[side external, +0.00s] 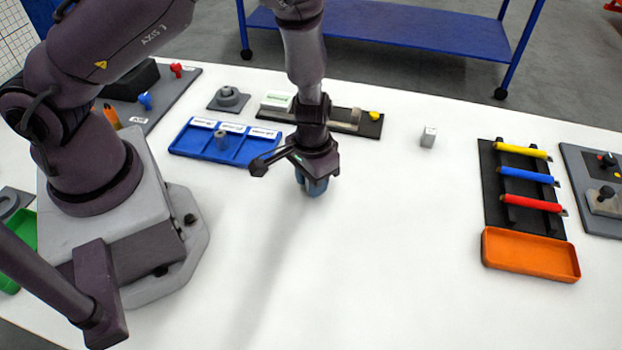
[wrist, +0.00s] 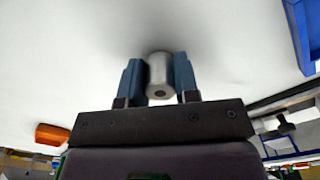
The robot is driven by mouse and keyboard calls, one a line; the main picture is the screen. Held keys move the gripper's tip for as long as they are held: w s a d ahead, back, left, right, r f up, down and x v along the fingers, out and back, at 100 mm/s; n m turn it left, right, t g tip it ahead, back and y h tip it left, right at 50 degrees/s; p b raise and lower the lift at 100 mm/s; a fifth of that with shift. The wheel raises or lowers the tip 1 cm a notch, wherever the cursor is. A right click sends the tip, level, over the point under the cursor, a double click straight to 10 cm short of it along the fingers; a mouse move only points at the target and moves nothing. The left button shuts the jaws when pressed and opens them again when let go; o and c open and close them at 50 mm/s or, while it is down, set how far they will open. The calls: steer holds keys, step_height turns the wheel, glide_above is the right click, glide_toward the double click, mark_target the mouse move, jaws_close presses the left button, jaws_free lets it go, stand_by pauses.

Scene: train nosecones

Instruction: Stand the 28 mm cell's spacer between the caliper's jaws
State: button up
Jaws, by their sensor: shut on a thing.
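My gripper (side external: 315,188) hangs low over the open white table, right of the blue tray. In the wrist view its blue fingers (wrist: 159,78) are shut on a grey metal spacer (wrist: 159,68), a short cylinder with a hole in its end. In the side view the fingers hide this spacer. The blue tray (side external: 188,157) has three labelled cells; the labels are too small to read. Another grey spacer (side external: 221,140) stands in it. The caliper (side external: 345,117), a dark bar with pale jaws and a yellow knob, lies behind my gripper, partly hidden by my arm.
A small metal block (side external: 428,137) stands alone right of the caliper. A black rack (side external: 491,185) with yellow, blue and red rods and an orange tray (side external: 530,255) are at the right. A grey round part on a plate (side external: 228,99) sits at the back. The table's front middle is clear.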

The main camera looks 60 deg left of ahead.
steer(key=shift+f, duration=0.2)
steer(key=o, duration=0.9)
